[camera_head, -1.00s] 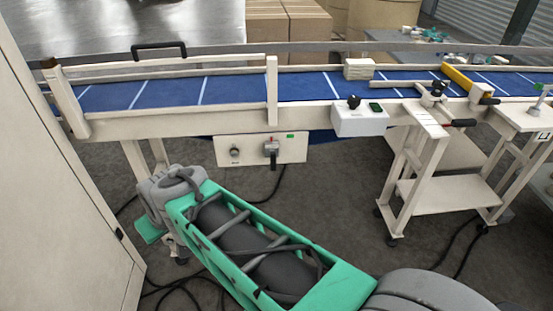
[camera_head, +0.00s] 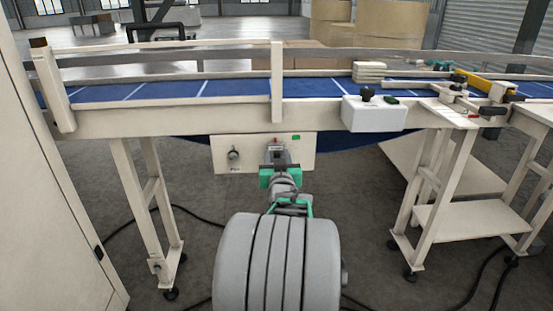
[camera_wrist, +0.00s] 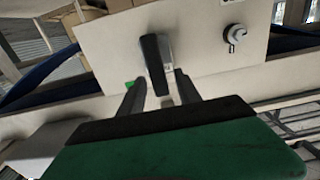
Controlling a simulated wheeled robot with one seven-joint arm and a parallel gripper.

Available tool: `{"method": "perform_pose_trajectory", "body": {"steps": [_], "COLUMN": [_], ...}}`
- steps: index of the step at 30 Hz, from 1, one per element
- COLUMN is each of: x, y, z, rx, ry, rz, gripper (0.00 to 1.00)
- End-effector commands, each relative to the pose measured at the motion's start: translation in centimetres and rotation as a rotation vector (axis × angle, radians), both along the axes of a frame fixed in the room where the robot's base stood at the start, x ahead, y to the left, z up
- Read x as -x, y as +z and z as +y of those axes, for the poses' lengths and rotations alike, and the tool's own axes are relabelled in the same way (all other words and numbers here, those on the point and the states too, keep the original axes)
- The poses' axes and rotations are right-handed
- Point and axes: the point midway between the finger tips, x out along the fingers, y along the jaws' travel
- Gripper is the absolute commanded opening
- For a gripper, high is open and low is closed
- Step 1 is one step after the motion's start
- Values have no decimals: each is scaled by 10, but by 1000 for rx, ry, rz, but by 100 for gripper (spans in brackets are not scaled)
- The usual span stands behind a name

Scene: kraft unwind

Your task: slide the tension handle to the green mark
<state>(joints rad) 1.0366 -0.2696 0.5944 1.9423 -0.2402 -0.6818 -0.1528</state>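The tension handle (camera_wrist: 153,62) is a dark lever on a cream control panel (camera_head: 221,158) below the blue conveyor. In the head view, my gripper (camera_head: 278,160) is in front of the handle and mostly hides it. In the wrist view, which looks turned upside down, my gripper (camera_wrist: 159,82) is open. Its two dark fingers are apart, one to each side of the handle's line. I cannot tell whether they touch it. The green mark (camera_head: 296,137) is at the panel's upper right; it also shows beside a finger in the wrist view (camera_wrist: 130,84).
A round knob (camera_head: 234,155) sits left of the handle on the panel. A white control box (camera_head: 373,116) with a black knob juts out to the right. Conveyor legs (camera_head: 150,190) stand at the left, a cream shelf stand (camera_head: 450,215) at the right. Cables lie on the floor.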

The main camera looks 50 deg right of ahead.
Motion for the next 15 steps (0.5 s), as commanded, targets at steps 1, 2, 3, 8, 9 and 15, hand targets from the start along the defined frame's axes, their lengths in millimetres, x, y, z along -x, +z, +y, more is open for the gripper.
{"method": "perform_pose_trajectory", "body": {"steps": [1, 2, 3, 8, 9, 15], "x": [-3, -3, -4, -4, -4, -4], "y": [-1, -1, 0, 0, 0, 0], "z": [-2, -3, -4, -4, -4, -3], "rx": [-1, -1, 0, 0, 0, 0], "ry": [1, 1, 1, 1, 1, 1], "rz": [1, 1, 0, 0, 0, 0], "gripper": [40, 40, 40, 40, 38, 22]}}
